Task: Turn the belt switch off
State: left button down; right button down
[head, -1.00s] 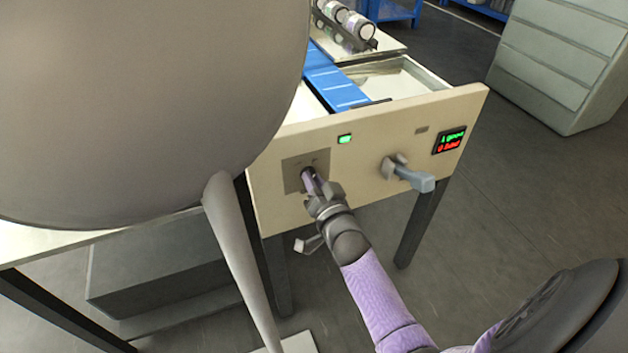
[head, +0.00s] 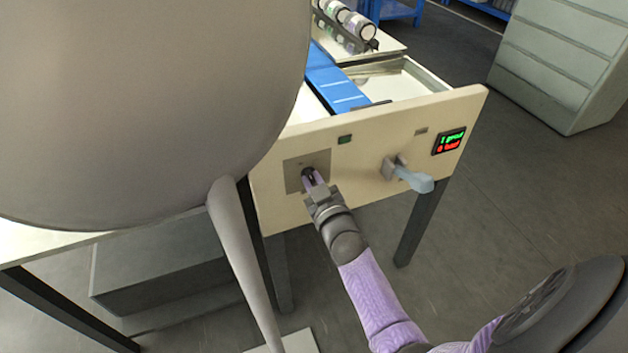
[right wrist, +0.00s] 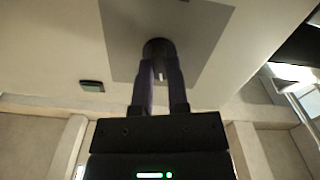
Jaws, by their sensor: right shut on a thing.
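The belt switch is a dark round knob (right wrist: 159,46) with a small white mark, on a grey square plate (head: 293,178) on the cream front panel. My right gripper (head: 309,176) is at the plate with its fingers shut on the knob. In the right wrist view the gripper's two fingers (right wrist: 160,75) sit on either side of the knob and hide part of it. The indicator lamp (head: 345,139) above the plate is dark green and unlit; it also shows dark in the right wrist view (right wrist: 92,86). My left gripper is not in view.
A grey-blue lever handle (head: 412,180) sticks out of the panel to the right of the switch. The blue belt (head: 333,80) lies behind the panel.

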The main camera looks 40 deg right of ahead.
jog(key=shift+n, duration=0.7)
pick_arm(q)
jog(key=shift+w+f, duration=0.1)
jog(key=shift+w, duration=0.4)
pick_arm(e)
jog(key=shift+f+n, duration=0.1)
jog(key=shift+n, duration=0.7)
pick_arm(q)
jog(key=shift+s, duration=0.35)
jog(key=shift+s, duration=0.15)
pick_arm(e)
jog(key=c, duration=0.6)
grip_release()
jog(key=shift+s+a, duration=0.1)
jog(key=shift+s, duration=0.2)
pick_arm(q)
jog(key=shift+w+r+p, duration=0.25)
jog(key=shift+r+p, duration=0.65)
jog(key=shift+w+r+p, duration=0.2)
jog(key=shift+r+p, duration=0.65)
pick_arm(e)
jog(key=shift+v, duration=4.7)
